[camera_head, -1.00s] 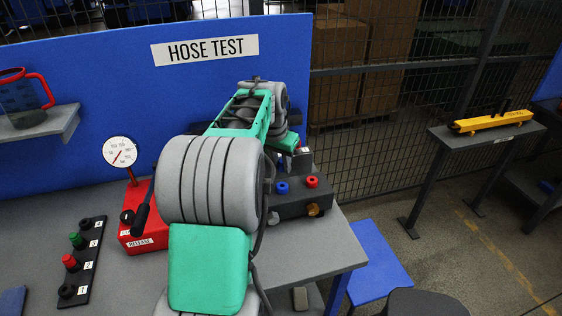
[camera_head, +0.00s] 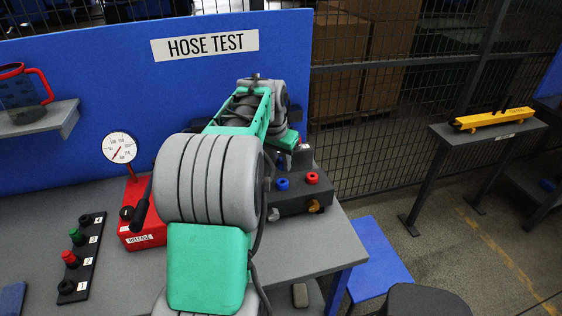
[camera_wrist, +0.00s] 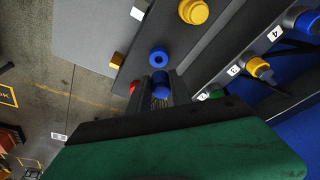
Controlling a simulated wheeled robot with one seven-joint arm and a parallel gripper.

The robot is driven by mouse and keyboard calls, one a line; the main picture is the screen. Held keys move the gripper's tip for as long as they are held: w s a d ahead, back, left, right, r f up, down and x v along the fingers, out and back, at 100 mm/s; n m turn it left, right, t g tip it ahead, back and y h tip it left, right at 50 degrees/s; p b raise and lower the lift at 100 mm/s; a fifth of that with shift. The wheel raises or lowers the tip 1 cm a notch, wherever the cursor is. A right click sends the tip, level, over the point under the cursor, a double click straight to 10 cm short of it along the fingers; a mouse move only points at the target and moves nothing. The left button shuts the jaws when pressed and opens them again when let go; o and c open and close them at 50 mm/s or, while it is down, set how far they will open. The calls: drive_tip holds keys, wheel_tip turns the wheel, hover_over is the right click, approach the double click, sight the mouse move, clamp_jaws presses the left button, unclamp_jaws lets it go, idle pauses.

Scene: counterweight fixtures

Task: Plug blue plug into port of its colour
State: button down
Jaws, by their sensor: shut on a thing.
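In the wrist view my gripper (camera_wrist: 160,88) is shut on the blue plug (camera_wrist: 160,92), a dark blue ribbed piece between the fingers. The blue port (camera_wrist: 158,57), a blue ring with a dark hole, shows just beyond the fingertips; the plug appears outside it, and the exact gap cannot be told. In the head view the blue port (camera_head: 282,184) stands on top of the dark port block (camera_head: 290,203). My arm hides most of the gripper and the plug there.
A red port (camera_head: 312,178) stands right of the blue one. A yellow port (camera_wrist: 194,11) is on the same block. A rack with numbered yellow (camera_wrist: 258,68) and blue (camera_wrist: 307,22) fittings runs alongside. A red gauge box (camera_head: 145,222) and plug strip (camera_head: 80,255) lie left.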

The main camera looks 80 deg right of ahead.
sight(281, 184)
drive_tip(key=shift+f+b, duration=0.9)
drive_tip(key=shift+f, duration=0.55)
drive_tip(key=shift+f+b, duration=0.55)
drive_tip(key=shift+f, duration=0.2)
drive_tip(key=shift+f, duration=0.1)
drive_tip(key=shift+f+b, duration=0.45)
drive_tip(key=shift+f, duration=0.1)
drive_tip(key=shift+f, duration=0.3)
drive_tip(key=c, duration=1.1)
unclamp_jaws()
drive_tip(key=shift+r, duration=0.15)
